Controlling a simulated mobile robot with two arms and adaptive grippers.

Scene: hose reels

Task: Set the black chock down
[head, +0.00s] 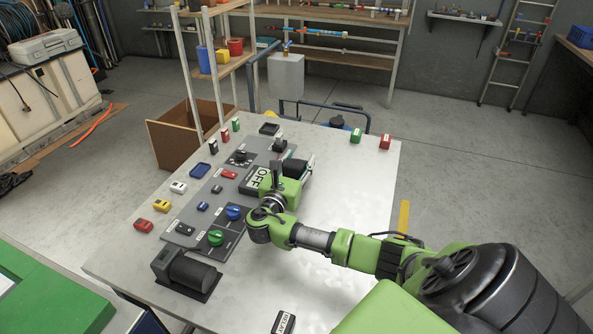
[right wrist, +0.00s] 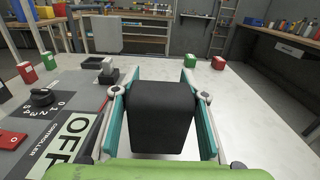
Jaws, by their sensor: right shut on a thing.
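The black chock (right wrist: 160,115) is a dark block with a rounded top, held between the teal-lined fingers of my right gripper (right wrist: 158,84). In the head view the chock (head: 294,168) is partly hidden by my right gripper (head: 297,164), which is over the table at the right edge of the grey control panel. The gripper is shut on the chock. Whether the chock's underside touches the table cannot be told. My left gripper is not in view.
The light table (head: 345,190) has bare room right of the grey panel (head: 222,201). The panel carries knobs and an OFF label (head: 257,178). Red and green blocks (head: 385,142) stand near the far edge. A black cylindrical device (head: 186,272) lies at the near left.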

